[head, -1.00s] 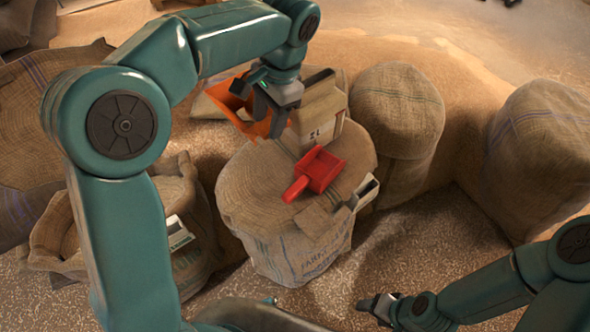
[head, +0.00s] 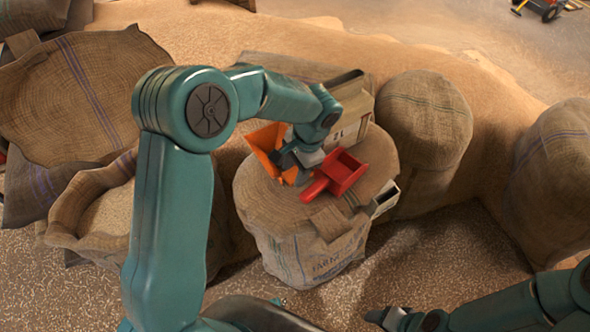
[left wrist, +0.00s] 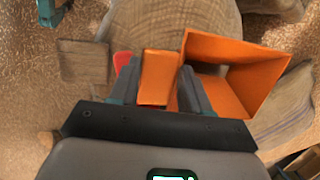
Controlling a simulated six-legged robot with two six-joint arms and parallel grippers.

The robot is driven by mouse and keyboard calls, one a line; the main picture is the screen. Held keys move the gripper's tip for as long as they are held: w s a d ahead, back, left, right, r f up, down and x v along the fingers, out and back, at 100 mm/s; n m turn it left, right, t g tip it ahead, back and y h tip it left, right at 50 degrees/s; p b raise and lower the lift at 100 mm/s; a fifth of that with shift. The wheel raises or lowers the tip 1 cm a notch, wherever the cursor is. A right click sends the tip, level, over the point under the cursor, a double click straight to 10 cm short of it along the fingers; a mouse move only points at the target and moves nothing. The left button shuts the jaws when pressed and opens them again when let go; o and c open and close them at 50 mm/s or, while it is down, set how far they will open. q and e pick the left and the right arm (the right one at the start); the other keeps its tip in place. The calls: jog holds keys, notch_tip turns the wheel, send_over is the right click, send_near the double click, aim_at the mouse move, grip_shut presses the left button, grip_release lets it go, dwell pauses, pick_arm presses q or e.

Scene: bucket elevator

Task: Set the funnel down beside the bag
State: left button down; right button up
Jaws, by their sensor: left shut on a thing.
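My left gripper (head: 292,165) is shut on the orange funnel (head: 266,146), low over the top of a closed burlap bag (head: 262,205). In the left wrist view, an orange tab (left wrist: 158,78) is between the fingers and the square open mouth of the funnel (left wrist: 245,62) lies to the right. I cannot tell whether the funnel touches the bag top. An open bag of grain (head: 80,205) stands to the left, partly behind my left arm. My right gripper (head: 388,316) is at the bottom edge, away from the bags; its jaws are too small to read.
A red scoop (head: 342,174) lies on the closed bag, right beside my left gripper. A pale box (head: 355,105) stands behind it and a small pale object (head: 386,198) sits at its right edge. More full bags (head: 425,120) stand right. Speckled floor (head: 440,265) is clear in front.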

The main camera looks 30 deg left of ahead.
pick_arm(q)
jog(key=shift+f, duration=0.35)
jog(key=c, duration=0.5)
grip_release()
jog(key=shift+r, duration=0.1)
jog(key=v, duration=1.2)
jog(key=shift+p, duration=0.4)
jog(key=shift+s, duration=0.2)
